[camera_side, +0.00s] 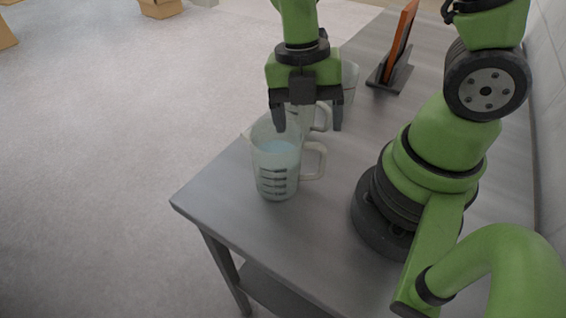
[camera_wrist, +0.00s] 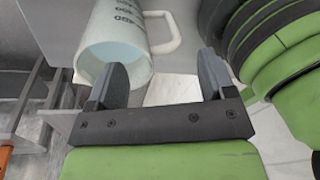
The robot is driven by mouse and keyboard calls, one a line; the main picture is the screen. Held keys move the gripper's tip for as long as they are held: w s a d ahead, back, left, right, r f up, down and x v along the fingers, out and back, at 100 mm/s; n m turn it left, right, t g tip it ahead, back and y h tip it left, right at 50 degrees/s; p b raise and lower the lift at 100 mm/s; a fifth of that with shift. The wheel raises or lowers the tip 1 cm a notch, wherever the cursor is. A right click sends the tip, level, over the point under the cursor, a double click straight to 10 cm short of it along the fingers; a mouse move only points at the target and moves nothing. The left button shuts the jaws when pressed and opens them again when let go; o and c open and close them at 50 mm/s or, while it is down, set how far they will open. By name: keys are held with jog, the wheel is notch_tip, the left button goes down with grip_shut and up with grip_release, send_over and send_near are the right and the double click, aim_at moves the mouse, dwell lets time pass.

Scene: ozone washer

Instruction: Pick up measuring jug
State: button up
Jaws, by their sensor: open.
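A clear measuring jug (camera_side: 277,170) with dark graduation marks and pale liquid stands upright near the table's front left edge. Its handle points right. A second clear jug (camera_side: 322,117) with a handle shows partly behind it and my gripper. My gripper (camera_side: 309,122) points down above the jugs, open and empty. Its left finger overlaps the front jug's mouth in the side view. In the wrist view, my gripper (camera_wrist: 160,84) has its left finger over the rim of a jug (camera_wrist: 108,35) and its right finger beyond the handle. Contact cannot be told.
Another clear container (camera_side: 349,80) stands behind my gripper. A dark stand with an orange-brown board (camera_side: 402,38) is at the back of the grey table (camera_side: 215,195). Cardboard boxes (camera_side: 160,8) lie on the floor far off. The front table corner is bare.

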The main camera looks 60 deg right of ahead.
aim_at(314, 147)
jog(key=shift+s+f, duration=0.25)
jog(key=shift+f, duration=0.75)
jog(key=shift+s+f, duration=0.3)
jog(key=shift+f, duration=0.75)
jog(key=shift+s+f, duration=0.25)
jog(key=shift+f, duration=0.75)
jog(key=c, duration=1)
jog(key=shift+r, duration=0.25)
